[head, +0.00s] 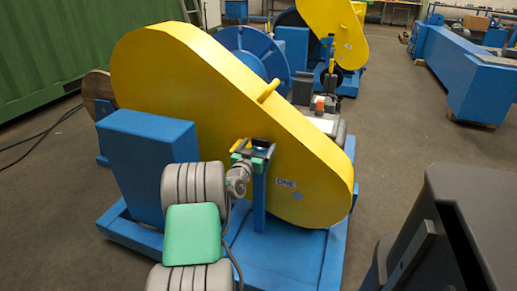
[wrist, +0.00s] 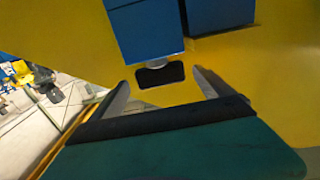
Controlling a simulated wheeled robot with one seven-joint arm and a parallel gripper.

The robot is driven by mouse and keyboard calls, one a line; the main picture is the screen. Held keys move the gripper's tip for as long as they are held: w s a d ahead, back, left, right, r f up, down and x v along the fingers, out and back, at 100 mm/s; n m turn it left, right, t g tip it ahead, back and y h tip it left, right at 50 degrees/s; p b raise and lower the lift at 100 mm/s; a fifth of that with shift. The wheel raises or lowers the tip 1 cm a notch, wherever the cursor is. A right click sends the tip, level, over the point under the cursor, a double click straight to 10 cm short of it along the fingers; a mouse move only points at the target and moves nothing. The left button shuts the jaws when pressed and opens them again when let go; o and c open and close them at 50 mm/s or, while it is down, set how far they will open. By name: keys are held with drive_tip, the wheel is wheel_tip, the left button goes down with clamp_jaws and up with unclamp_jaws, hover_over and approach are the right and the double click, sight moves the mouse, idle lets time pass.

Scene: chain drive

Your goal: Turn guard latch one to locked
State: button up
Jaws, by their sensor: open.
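The yellow guard (head: 215,100) with the label "ONE" (head: 286,182) covers the near machine in the head view. A small yellow piece (head: 239,145), which looks like the latch handle, shows at the top of a blue post (head: 259,205) in front of the guard. My gripper (head: 261,147) is at that post top and partly hides the latch. In the wrist view my gripper (wrist: 163,88) is open, its fingers apart. A dark piece under a silver collar (wrist: 160,72) and a blue block (wrist: 146,35) shows between and beyond the fingertips. I cannot tell whether they touch.
A yellow handle (head: 268,91) sticks out from the guard above my gripper. A blue box (head: 150,165) stands left on the blue base frame (head: 285,255). A second yellow-guarded machine (head: 335,30) stands behind. Open floor (head: 405,140) lies to the right.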

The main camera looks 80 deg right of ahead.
drive_tip(key=shift+d, duration=0.45)
drive_tip(key=c, duration=1.4)
